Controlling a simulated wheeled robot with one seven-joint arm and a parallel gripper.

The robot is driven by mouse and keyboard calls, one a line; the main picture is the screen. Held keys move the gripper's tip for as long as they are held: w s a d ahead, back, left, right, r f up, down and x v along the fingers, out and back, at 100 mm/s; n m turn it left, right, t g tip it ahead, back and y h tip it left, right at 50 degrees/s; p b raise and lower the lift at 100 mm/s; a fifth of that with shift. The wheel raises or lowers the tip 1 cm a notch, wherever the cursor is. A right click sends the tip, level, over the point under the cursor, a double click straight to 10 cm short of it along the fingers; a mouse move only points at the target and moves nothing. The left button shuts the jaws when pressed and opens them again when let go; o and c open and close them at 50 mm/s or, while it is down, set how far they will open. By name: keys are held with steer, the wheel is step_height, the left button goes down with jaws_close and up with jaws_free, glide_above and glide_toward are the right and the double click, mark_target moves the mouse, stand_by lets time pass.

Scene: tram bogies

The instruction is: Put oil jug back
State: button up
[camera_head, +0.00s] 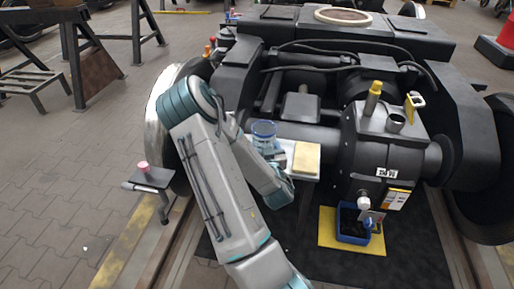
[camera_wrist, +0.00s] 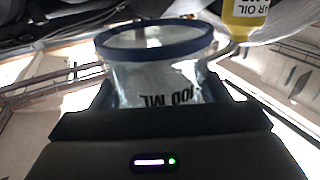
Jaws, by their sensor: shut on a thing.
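The jug is a clear cup with a blue rim (camera_wrist: 160,45) and a "100 ML" marking that reads upside down in the wrist view. My gripper (camera_wrist: 160,95) is shut on it, one dark finger on each side. Whether the jug touches the stand I cannot tell. The fingers are mostly hidden in the head view.
A yellow bottle (camera_wrist: 244,18) with an oil label is close right of the jug. A blue bin (camera_head: 352,226) sits below. A small side table (camera_head: 150,178) stands left of the wheel.

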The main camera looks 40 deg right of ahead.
steer(key=w+d+f, duration=0.1)
steer(key=w, duration=0.1)
steer(key=w+d+f+b, duration=0.1)
steer(key=w, duration=0.1)
steer(key=w+d+f, duration=0.1)
steer(key=w+f, duration=0.1)
steer(key=shift+w+d+b, duration=0.1)
steer(key=shift+w+b, duration=0.15)
steer(key=shift+b, duration=0.15)
steer(key=shift+w+d+f+b, duration=0.4)
steer(key=shift+w+f, duration=0.15)
steer(key=shift+w, duration=0.2)
steer(key=shift+w+d+f+b, duration=0.35)
steer(key=shift+w+f, duration=0.2)
steer(key=shift+w, duration=0.15)
steer(key=o, duration=0.6)
steer(key=shift+f, duration=0.2)
steer(key=o, duration=0.5)
steer(key=shift+c, duration=0.2)
steer(key=shift+r, duration=0.1)
